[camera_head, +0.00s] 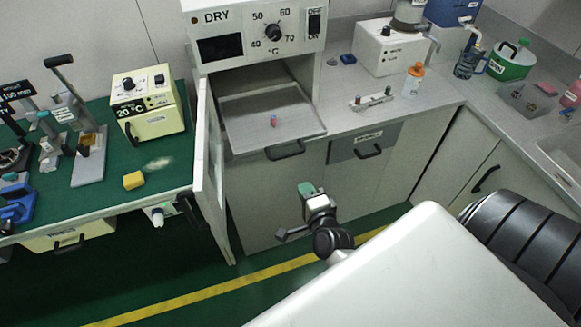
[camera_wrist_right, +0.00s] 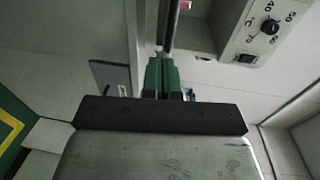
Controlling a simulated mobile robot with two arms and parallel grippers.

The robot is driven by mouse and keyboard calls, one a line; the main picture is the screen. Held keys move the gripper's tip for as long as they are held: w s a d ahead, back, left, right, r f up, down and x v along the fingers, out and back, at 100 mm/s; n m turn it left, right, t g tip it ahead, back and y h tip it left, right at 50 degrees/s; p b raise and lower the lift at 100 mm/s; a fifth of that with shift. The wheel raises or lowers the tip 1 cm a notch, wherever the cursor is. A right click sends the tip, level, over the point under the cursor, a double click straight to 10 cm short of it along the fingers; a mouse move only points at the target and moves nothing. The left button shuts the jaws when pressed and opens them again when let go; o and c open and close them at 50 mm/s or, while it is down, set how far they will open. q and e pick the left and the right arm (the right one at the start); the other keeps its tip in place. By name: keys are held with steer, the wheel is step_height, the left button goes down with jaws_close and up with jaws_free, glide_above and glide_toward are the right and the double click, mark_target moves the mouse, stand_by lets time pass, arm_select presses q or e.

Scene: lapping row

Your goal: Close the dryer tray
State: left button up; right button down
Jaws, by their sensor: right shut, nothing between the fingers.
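The dryer (camera_head: 262,32) has DRY on its front panel. Its tray (camera_head: 240,135) is pulled out, with a dark handle (camera_head: 286,150) on the front and a small reddish piece (camera_head: 274,121) lying in it. My right gripper (camera_head: 307,189) is shut and empty, with green fingertips, in front of and below the tray in the head view. In the right wrist view the shut green fingers (camera_wrist_right: 160,76) point toward a dark bar (camera_wrist_right: 172,28), probably the tray handle; I cannot tell whether they touch. My left gripper is not in view.
The dryer's door (camera_head: 206,160) stands open on the left of the tray. A green bench (camera_head: 110,190) at left holds a yellow block (camera_head: 134,180) and a cream 20 °C box (camera_head: 150,105). The grey counter (camera_head: 340,110) at right holds an orange-capped bottle (camera_head: 413,79).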

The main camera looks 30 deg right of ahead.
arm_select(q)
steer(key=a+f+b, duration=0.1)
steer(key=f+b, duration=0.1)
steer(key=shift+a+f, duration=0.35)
arm_select(e)
steer(key=r+x, duration=0.1)
steer(key=x, duration=0.8)
steer(key=shift+w+a, duration=0.15)
steer(key=shift+w, duration=0.2)
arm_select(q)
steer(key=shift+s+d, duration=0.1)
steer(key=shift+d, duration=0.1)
arm_select(e)
steer(key=shift+w, duration=0.1)
